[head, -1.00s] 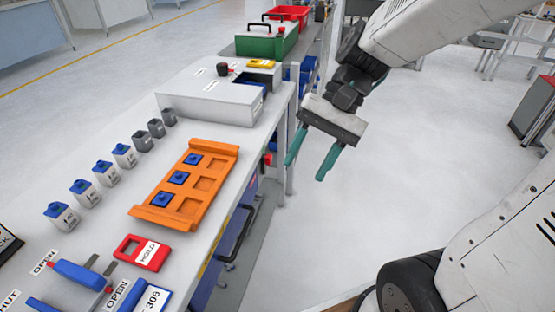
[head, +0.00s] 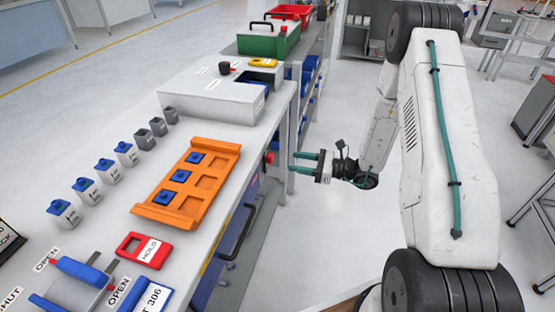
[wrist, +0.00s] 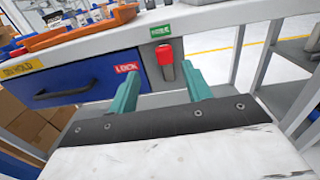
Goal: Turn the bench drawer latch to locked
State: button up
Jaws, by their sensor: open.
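The red drawer latch (wrist: 165,57) stands upright on the bench front in the wrist view, beyond and between my fingertips. It also shows small in the head view (head: 269,158). A red LOCK label (wrist: 127,68) is left of it, and a green label (wrist: 161,30) is above it. The blue drawer (wrist: 70,88) with its dark handle is to the left and looks closed. My gripper (head: 305,162) is open, with its teal fingers pointing at the bench front near the latch. In the wrist view my gripper (wrist: 158,90) is empty, and the latch looks untouched.
The bench top carries an orange tray (head: 222,165), a red HOLD block (head: 152,248) and a white box (head: 222,98) above the drawer. A bench leg (wrist: 265,55) is right of the latch.

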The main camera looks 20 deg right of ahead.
aim_at(273, 158)
jog(key=shift+t, duration=0.3)
jog(key=x, duration=0.5)
jog(key=f+x, duration=0.1)
jog(key=x, duration=0.1)
jog(key=shift+w+a, duration=0.1)
jog(key=shift+w, duration=0.3)
grip_shut()
